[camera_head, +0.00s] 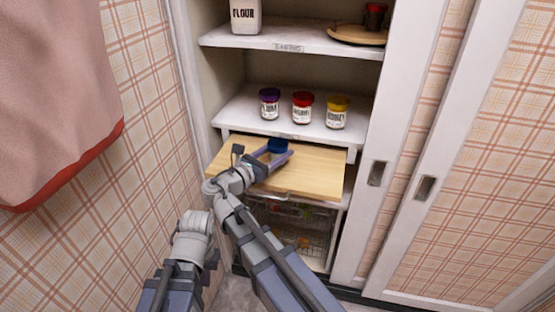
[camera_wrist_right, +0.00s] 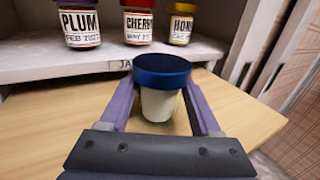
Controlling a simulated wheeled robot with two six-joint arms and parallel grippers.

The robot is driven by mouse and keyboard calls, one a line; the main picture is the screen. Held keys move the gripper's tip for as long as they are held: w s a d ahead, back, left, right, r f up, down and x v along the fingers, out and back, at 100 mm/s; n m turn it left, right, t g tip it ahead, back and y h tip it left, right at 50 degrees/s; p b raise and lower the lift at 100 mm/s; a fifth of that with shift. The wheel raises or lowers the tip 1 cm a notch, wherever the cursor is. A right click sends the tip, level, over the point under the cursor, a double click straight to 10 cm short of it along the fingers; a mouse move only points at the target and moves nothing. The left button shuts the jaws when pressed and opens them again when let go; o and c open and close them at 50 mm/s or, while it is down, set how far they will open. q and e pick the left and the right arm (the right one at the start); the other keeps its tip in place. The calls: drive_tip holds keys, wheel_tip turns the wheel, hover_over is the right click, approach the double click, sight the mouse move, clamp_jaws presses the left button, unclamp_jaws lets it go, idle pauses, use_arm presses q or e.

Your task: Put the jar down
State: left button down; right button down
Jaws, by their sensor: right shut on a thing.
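A jar with a dark blue lid and a whitish body (camera_wrist_right: 161,104) is upright between the fingers of my right gripper (camera_wrist_right: 163,108). In the head view the jar (camera_head: 277,146) is over the pull-out wooden board (camera_head: 315,178), toward its back edge. Its base is very close to the board, and I cannot tell whether it touches. My right gripper (camera_head: 275,160) is shut on the jar. My left arm's end (camera_head: 195,222) is low at the left, empty-looking, and its fingers are not clear.
Jars labelled plum (camera_head: 269,103), cherry (camera_head: 302,107) and honey (camera_head: 337,112) stand on the shelf behind the board. The board's right part is bare. A flour container (camera_head: 245,16) and round wooden tray (camera_head: 357,35) are higher up. A wire basket (camera_head: 290,232) sits below.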

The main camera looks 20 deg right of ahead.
use_arm(q)
drive_tip(key=shift+f, duration=0.15)
use_arm(e)
drive_tip(key=shift+f, duration=0.1)
use_arm(q)
drive_tip(key=shift+f, duration=0.1)
use_arm(e)
drive_tip(key=shift+f, duration=0.1)
drive_tip(key=shift+f, duration=0.15)
drive_tip(key=shift+c, duration=0.5)
unclamp_jaws()
drive_tip(key=shift+r, duration=0.2)
